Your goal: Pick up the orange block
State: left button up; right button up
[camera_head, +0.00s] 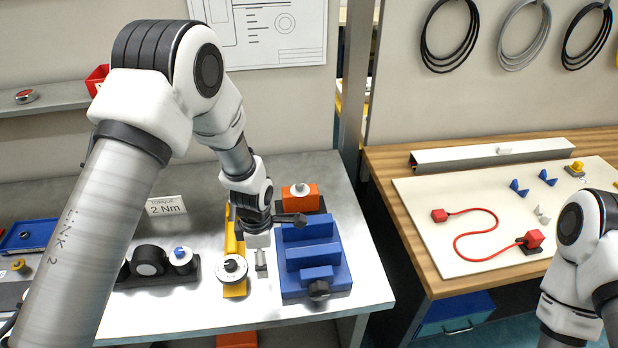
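An orange block (299,193) with a pale round knob on top sits on a dark base at the back of the grey left bench, behind the stepped blue fixture (313,255). My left arm reaches over the bench, and its gripper (261,262) points down just left of the blue fixture, in front and to the left of the orange block. The gripper appears apart from the block. Its fingers are small and partly hidden by the wrist, so their opening is unclear. My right arm enters at lower right; its gripper is outside the picture.
A yellow piece with a white dial (232,268) stands close left of the gripper. A black fixture (150,262) and a torque sign (166,205) lie farther left. The wooden right bench holds a white board (430,205) with a red cable (478,232). A gap separates the benches.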

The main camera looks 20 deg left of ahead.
aim_at(310, 202)
jog(key=i, duration=0.9)
